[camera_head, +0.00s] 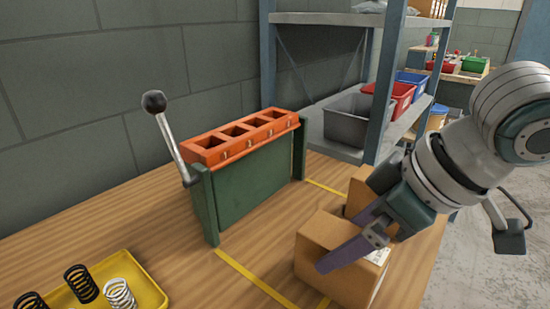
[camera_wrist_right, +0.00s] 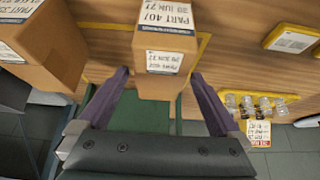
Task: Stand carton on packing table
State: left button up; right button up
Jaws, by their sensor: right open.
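Two brown cardboard cartons stand on the wooden packing table (camera_head: 140,215) near its right edge: a front carton (camera_head: 352,285) with a white label and a rear carton (camera_head: 357,197), partly hidden by my right gripper. My right gripper (camera_head: 345,238) is open, with its purple fingers low over the cartons. In the right wrist view a labelled carton (camera_wrist_right: 164,30) lies ahead, between the lines of the open fingers (camera_wrist_right: 160,74). Another carton (camera_wrist_right: 50,45) is at the left. I cannot tell whether a finger touches a carton. My left gripper is not in view.
A yellow tray of springs (camera_head: 140,275) is at the lower left. Yellow tape (camera_head: 255,280) marks the table. A shelf with bins (camera_head: 358,122) stands behind.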

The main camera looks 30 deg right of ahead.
jog(key=p+v, duration=0.1)
jog(key=v, duration=0.6)
jog(key=shift+s+a, duration=0.15)
jog(key=shift+a, duration=0.15)
jog(key=s+a+f+n, duration=0.1)
jog(key=s+a+f, duration=0.15)
jog(key=a, duration=0.45)
jog(key=s+d+f+m+g+h, duration=0.1)
jog(key=s+f+m+g+h, duration=0.1)
jog(key=s, duration=0.6)
notch_tip(320, 180, down, 2)
jog(key=shift+s+d+f+m, duration=0.15)
jog(key=shift+d+m, duration=0.15)
jog(key=shift+m, duration=0.4)
